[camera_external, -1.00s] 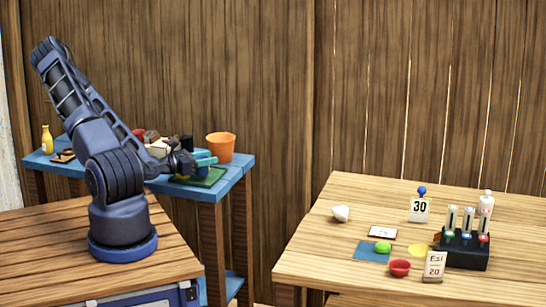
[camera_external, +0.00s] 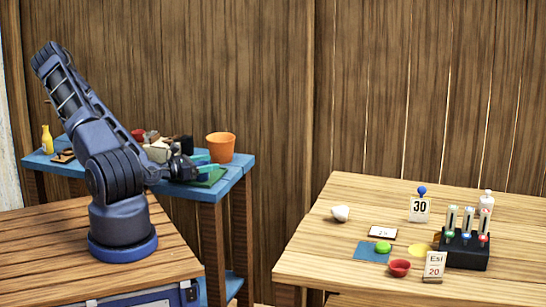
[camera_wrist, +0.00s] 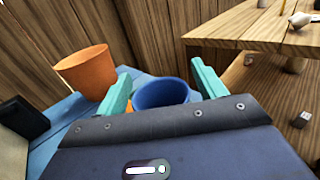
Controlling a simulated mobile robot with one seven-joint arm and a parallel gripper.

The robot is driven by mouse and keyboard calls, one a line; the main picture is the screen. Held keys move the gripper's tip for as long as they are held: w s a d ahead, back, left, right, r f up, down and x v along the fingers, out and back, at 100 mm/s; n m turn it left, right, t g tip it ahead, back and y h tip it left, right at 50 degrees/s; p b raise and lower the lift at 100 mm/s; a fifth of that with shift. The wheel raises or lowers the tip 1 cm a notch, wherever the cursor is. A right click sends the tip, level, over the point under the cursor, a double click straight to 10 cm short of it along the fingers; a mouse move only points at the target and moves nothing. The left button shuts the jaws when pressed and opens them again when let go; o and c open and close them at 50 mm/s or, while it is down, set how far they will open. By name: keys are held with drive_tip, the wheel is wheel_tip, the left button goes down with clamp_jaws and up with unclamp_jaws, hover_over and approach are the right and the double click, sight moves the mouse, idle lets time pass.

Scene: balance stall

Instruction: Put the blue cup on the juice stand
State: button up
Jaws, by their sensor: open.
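The blue cup (camera_wrist: 162,94) shows in the wrist view, open side up, between the two teal fingers of my gripper (camera_wrist: 161,80). The fingers are apart, one on each side of it, and a gap shows on the right. In the external view my gripper (camera_external: 209,163) is low over the blue side table, and the cup is hard to make out among the fingers. I cannot tell for sure which thing is the juice stand; a black rack (camera_external: 463,251) with several coloured tubes stands on the right wooden table.
An orange pot (camera_external: 220,147) stands close behind my gripper on the blue table (camera_external: 233,176). A yellow bottle (camera_external: 47,140) is at its left. The right table (camera_external: 345,195) holds a blue mat (camera_external: 367,252), a red bowl (camera_external: 399,268), a yellow disc (camera_external: 419,250) and cards.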

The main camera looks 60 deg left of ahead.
drive_tip(key=shift+r, duration=0.15)
hover_over(174, 187)
drive_tip(key=shift+w, duration=0.35)
drive_tip(key=shift+s, duration=0.35)
drive_tip(key=shift+c, duration=1.1)
